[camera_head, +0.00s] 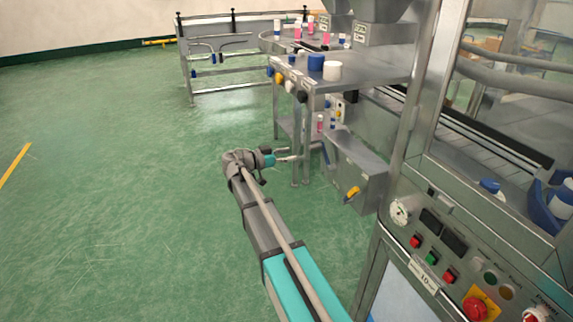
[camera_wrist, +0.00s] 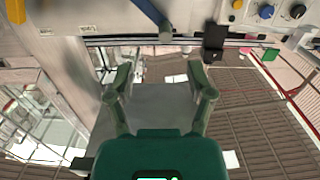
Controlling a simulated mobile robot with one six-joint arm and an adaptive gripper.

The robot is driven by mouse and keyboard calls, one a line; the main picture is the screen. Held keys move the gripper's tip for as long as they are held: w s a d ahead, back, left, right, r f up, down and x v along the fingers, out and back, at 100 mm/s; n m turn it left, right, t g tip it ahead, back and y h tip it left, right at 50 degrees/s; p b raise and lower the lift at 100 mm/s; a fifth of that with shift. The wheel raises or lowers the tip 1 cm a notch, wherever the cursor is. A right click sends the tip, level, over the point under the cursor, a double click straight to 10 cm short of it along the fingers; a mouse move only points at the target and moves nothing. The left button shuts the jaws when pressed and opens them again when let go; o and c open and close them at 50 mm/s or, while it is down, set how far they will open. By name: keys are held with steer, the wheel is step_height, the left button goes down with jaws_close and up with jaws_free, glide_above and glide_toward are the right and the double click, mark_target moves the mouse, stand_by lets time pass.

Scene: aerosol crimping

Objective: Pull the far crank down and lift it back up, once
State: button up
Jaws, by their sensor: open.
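Two handles show on the low side of the machine. The farther one, which I take as the far crank, is a blue lever (camera_head: 325,153); it also shows at the top of the wrist view (camera_wrist: 150,12), with a grey round end below it. The nearer handle is yellow (camera_head: 352,192) and shows in the wrist view's top left corner (camera_wrist: 15,10). My gripper (camera_head: 291,155) is open and empty, a little left of the blue lever in the head view. In the wrist view its two fingers (camera_wrist: 160,75) are spread apart, with the blue lever beyond them, not between them.
A metal shelf (camera_head: 372,73) with blue and white caps stands above the cranks. A control panel (camera_head: 455,250) with buttons is at the lower right. The wrist view shows a row of knobs (camera_wrist: 266,11) and a black block (camera_wrist: 213,42). The green floor (camera_head: 110,200) is clear on the left.

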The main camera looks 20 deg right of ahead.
mark_target(310, 148)
steer(key=shift+w+a+r+m+h, duration=0.1)
steer(key=shift+w+m+h, duration=0.2)
steer(key=shift+w, duration=0.05)
stand_by(0.3)
steer(key=shift+w+d, duration=0.2)
steer(key=shift+d, duration=4.3)
jaws_close()
